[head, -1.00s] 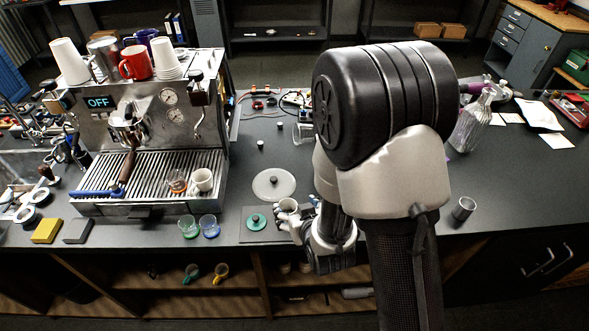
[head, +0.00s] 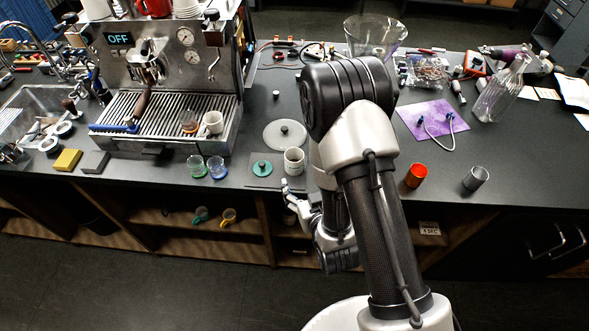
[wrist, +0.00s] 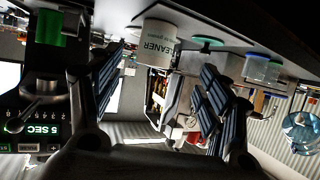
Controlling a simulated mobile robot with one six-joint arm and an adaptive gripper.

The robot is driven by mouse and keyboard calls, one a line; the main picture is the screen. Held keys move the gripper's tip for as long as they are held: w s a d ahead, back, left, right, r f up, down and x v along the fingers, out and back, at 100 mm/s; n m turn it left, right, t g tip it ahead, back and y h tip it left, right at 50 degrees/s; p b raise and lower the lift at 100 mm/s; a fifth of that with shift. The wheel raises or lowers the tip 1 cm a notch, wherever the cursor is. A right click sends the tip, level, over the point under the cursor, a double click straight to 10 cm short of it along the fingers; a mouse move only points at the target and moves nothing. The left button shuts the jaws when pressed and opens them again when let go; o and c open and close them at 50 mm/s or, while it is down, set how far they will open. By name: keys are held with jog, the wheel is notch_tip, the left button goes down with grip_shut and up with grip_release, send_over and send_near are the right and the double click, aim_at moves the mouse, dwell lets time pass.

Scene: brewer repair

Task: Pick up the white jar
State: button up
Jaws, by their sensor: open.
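In the wrist view, which is turned upside down, the jar (wrist: 157,44) shows the label "CLEANER". My gripper (head: 288,194) is just in front of the jar, by the counter edge, and apart from it as far as I can see. In the wrist view my gripper (wrist: 162,72) is open and empty, with the jar appearing beyond the gap between its fingers.
A green lid (head: 262,168) lies left of the jar, and a clear round lid (head: 284,134) lies behind it. Two small glasses (head: 206,167) stand farther left, before the espresso machine (head: 170,75). An orange cup (head: 415,176) and a grey cup (head: 475,178) stand to the right.

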aim_at(292, 158)
jog(key=b+x, duration=0.4)
jog(key=b, duration=0.4)
jog(key=shift+f+b, duration=0.1)
jog(key=shift+b, duration=0.2)
jog(key=x, duration=0.4)
jog(key=shift+w, duration=0.15)
jog(key=x, duration=0.2)
jog(key=b+x, duration=0.1)
jog(key=x, duration=0.2)
jog(key=shift+w+d, duration=0.15)
jog(key=shift+d, duration=0.05)
jog(key=shift+c, duration=0.6)
jog(key=c, duration=1.2)
